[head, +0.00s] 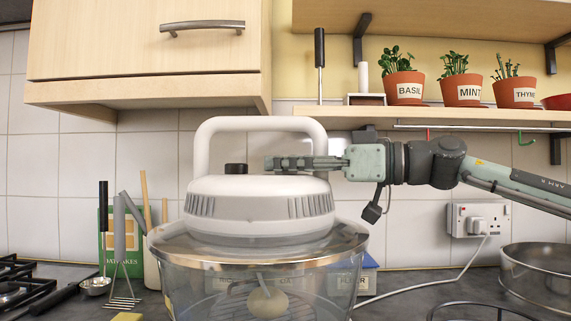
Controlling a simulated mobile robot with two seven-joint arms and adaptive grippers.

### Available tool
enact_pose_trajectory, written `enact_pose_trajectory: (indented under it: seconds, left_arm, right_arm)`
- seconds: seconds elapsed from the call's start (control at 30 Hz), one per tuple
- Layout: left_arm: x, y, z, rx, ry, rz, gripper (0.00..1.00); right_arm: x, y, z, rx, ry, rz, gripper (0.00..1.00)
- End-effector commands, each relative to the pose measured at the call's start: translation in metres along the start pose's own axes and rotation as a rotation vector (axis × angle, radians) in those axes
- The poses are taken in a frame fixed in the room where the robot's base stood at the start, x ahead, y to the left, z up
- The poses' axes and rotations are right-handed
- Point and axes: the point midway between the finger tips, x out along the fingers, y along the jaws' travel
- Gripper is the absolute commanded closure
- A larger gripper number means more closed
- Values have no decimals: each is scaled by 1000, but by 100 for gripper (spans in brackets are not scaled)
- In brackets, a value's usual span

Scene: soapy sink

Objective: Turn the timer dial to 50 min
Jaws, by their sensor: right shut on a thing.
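A white and grey countertop oven lid (262,208) with a tall loop handle sits on a clear glass bowl (215,270). A black dial (236,168) stands on top of the lid, left of my right gripper, with a small gap between them. My right gripper (272,163) reaches in from the right, level, passing the handle's right side. It is shut just above the lid top on what seems to be the timer dial, which its fingers hide. No dial marks or setting can be read. My left gripper is not in view.
The loop handle (204,150) rises close around my right gripper. A shelf (340,111) with potted herbs (403,85) is above my right arm. A white cable (430,287) runs from the socket (480,219). Utensils (122,250) stand left and a steel pan (535,275) right.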

Motion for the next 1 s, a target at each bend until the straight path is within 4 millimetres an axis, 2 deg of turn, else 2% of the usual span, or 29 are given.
enact_pose_trajectory:
  seconds: [0.17,0.2,0.37,0.73,0.87,1.0]
  left_arm:
    - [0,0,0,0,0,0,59]
    - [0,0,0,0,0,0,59]
    - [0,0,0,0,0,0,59]
    - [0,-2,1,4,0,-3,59]
    - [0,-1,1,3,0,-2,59]
    - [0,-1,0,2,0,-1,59]
  right_arm:
    - [0,0,1,1,-1,-2,99]
    - [0,0,1,1,-1,-2,67]
    - [0,0,0,1,-1,-3,47]
    - [-5,1,0,1,0,0,47]
    - [-24,1,0,0,1,1,47]
    - [-54,2,0,2,1,3,47]
